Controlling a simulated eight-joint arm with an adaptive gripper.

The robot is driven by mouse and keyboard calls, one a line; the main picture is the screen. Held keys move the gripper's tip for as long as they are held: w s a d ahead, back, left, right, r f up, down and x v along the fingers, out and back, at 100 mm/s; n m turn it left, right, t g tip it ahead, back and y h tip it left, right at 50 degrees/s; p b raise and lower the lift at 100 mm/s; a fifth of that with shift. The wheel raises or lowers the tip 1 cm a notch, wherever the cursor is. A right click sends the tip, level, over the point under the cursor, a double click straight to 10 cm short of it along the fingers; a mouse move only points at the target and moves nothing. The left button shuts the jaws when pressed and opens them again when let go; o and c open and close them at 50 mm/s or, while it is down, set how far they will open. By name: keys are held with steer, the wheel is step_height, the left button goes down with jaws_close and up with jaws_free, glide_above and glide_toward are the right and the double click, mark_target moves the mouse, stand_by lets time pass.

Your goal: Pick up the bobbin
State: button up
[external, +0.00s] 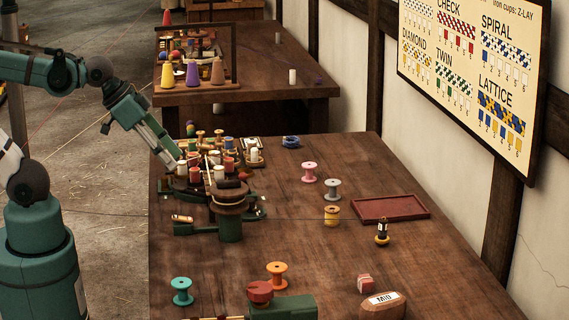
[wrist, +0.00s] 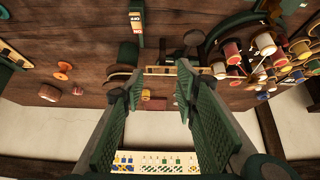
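Several bobbins stand on the wooden table in the external view: a pink one (external: 309,172), a grey one (external: 332,189), a yellow one (external: 332,215), an orange one (external: 277,274) and a teal one (external: 182,291). I cannot tell which one the task means. More coloured bobbins (external: 229,165) crowd the round braiding machine at the table's left; such bobbins also show at the right of the wrist view (wrist: 265,43). My gripper (external: 172,158) is over that machine's left side, its tip partly lost among the bobbins. In the wrist view my gripper (wrist: 160,90) is open, with nothing held between its green ridged fingers.
A shallow dark red tray (external: 391,208) lies right of centre, with a small dark-and-gold piece (external: 382,232) before it. A taut line crosses the table.

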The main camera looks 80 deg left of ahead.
steer(key=w+a+r+n+g+p, duration=0.2)
steer(key=w+a+r+n+p, duration=0.15)
steer(key=w+r, duration=0.45)
steer(key=n+g+p, duration=0.5)
steer(key=n+p, duration=0.8)
steer(key=n, duration=0.2)
glide_above(310, 165)
steer(key=f, duration=1.5)
steer(key=shift+s+d, duration=0.2)
steer(key=shift+s, duration=0.05)
steer(key=shift+w+a+f, duration=0.2)
steer(key=shift+a+f, duration=0.15)
steer(key=shift+f, duration=0.3)
steer(key=shift+f, duration=1.25)
